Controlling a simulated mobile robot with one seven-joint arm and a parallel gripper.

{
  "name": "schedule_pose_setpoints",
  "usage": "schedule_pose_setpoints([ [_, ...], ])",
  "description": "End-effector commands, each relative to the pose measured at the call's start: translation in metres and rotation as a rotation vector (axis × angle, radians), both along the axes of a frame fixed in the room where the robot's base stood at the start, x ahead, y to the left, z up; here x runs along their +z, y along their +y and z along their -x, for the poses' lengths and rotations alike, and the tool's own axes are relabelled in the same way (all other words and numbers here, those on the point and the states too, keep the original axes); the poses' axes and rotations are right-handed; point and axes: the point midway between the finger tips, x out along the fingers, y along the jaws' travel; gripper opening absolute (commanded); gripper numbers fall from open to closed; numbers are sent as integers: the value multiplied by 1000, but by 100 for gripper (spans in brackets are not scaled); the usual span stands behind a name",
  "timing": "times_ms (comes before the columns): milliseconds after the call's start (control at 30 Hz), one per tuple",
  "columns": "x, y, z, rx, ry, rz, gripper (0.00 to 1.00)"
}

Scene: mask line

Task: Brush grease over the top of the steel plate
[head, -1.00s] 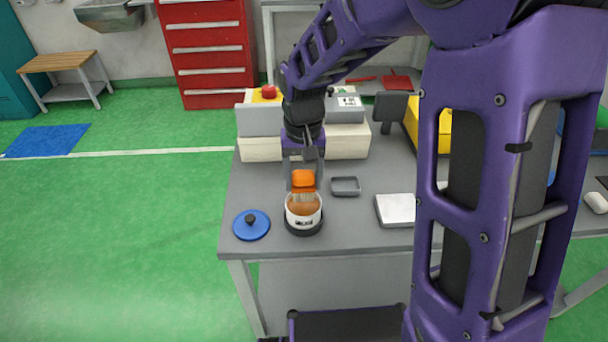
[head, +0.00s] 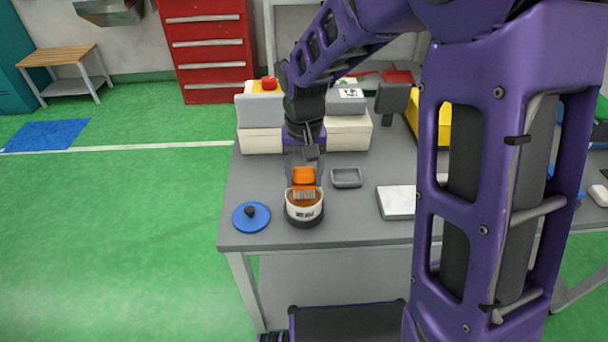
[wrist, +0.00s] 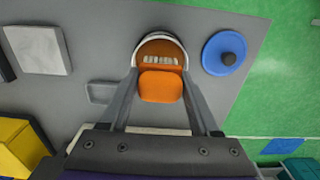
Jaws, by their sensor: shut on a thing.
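My gripper (head: 304,180) is shut on the orange handle of a brush (head: 304,175); the brush (wrist: 160,86) also shows between the fingers in the wrist view. Its pale bristles point down at the mouth of a white pot (head: 304,212) with brown grease inside. Whether the bristle tips touch the grease I cannot tell. The pot stands on a dark round base near the table's front edge. The steel plate (head: 396,202) is a light, flat square block on the table to the right of the pot; it also shows in the wrist view (wrist: 38,50). Its top looks bare.
A blue lid (head: 251,218) with a black knob lies left of the pot. A small grey tray (head: 346,178) lies between pot and plate, further back. A boxy machine with a red button (head: 268,83) stands behind. A yellow case (head: 445,128) is at the back right.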

Motion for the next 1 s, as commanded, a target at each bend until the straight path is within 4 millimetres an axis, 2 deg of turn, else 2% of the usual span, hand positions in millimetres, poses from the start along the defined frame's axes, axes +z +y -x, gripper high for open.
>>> schedule_pose_setpoints([
  [1000,-10,0,0,0,0,0,18],
])
